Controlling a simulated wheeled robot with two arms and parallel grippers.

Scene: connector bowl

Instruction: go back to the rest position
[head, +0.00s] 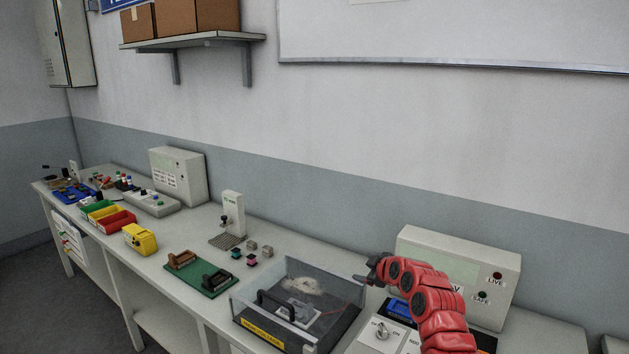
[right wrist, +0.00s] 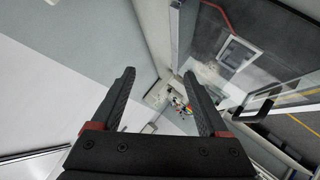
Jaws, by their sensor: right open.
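My right arm is red and reaches in from the lower right in the head view. Its right gripper (head: 367,280) is above the bench, near the back right edge of the clear-lidded box. In the right wrist view the two dark fingers of the right gripper (right wrist: 160,100) stand apart with nothing between them. My left gripper is not in the head view.
The clear-lidded box (head: 250,327) with a black handle stands close to the right gripper. A grey LIVE panel (head: 415,245) stands behind the arm.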

